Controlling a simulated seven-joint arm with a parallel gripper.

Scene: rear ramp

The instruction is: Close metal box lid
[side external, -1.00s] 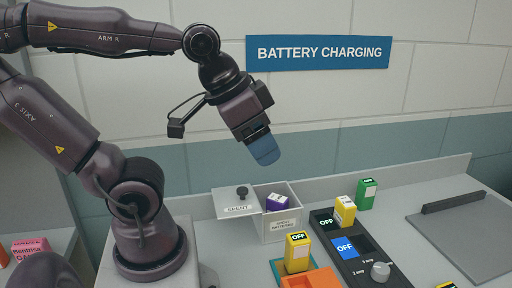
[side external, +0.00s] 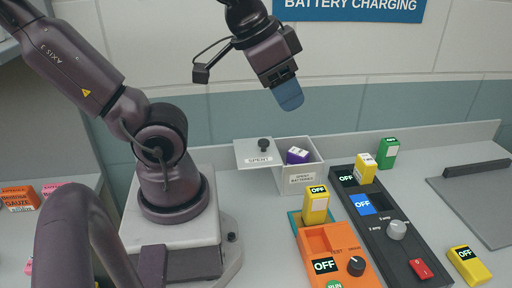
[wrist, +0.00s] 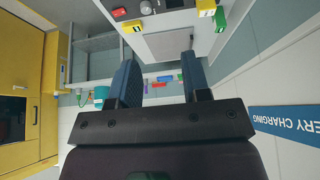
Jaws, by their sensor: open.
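The metal box (side external: 300,178) is a small grey box labelled "SPENT BATTERIES" at the back of the bench in the side view. Its top is partly open, and a purple battery (side external: 297,156) shows inside. The grey lid (side external: 259,153), marked "SPENT" with a black knob (side external: 263,144), lies flat at rim height, offset to the left of the opening. I cannot tell how far it rests on the rim. My gripper (side external: 290,98) hangs above the box, blue fingers pointing down. In the wrist view my gripper (wrist: 160,75) has its fingers apart with nothing between them.
An orange tester (side external: 335,255) with a yellow battery (side external: 315,205) is in front. A grey plate (side external: 480,205) lies far right.

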